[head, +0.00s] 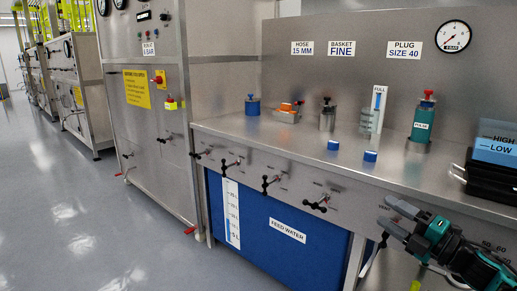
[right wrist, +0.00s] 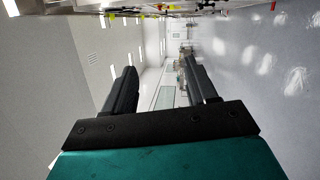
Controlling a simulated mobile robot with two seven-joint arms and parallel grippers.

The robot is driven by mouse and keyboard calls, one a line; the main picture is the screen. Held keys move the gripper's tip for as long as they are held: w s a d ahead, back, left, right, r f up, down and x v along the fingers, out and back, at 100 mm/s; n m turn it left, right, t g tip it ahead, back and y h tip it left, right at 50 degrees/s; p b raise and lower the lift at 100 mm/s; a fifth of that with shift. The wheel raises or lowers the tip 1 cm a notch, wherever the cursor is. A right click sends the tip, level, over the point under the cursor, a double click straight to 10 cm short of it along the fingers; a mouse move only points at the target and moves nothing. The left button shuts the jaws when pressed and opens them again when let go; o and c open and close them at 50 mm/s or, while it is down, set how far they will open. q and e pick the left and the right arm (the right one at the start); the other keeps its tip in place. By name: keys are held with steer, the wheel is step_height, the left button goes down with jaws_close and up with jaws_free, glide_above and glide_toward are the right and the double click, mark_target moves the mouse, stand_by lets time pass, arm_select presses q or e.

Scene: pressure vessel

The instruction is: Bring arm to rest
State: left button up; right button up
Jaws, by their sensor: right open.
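My right gripper (head: 393,215) is at the lower right of the head view, in front of the steel bench's front edge, with its teal and black arm behind it. It points to the left of the picture. In the right wrist view the right gripper (right wrist: 160,72) shows two black fingers apart with nothing between them. Behind the fingers that view shows only the room, with floor and wall tilted sideways. My left gripper and left arm are not in view.
The steel bench (head: 300,150) carries several small fittings, two blue blocks and a teal bottle (head: 422,122). Black valve handles (head: 316,204) stick out from its front, some near the right gripper. A steel cabinet (head: 160,100) stands left. The grey floor (head: 70,220) is clear.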

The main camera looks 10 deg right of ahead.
steer(key=s+a+f+m+g+h, duration=0.2)
steer(key=s+a+f+m+h, duration=0.1)
steer(key=s+a+f+m, duration=0.55)
steer(key=s+a+f+m+g+h, duration=0.25)
steer(key=s+a+f+m, duration=0.25)
steer(key=a+f+m, duration=0.55)
steer(key=s+a+f+m+g, duration=0.2)
steer(key=s+a+f+m, duration=0.1)
steer(key=s+a, duration=0.4)
arm_select(q)
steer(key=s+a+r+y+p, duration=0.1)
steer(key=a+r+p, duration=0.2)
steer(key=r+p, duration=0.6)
steer(key=p, duration=0.4)
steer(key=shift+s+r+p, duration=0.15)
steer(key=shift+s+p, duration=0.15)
arm_select(e)
steer(key=s+d+r+h, duration=0.1)
steer(key=d+r, duration=0.3)
steer(key=r, duration=0.4)
steer(key=shift+s+r, duration=0.2)
steer(key=shift+s, duration=0.15)
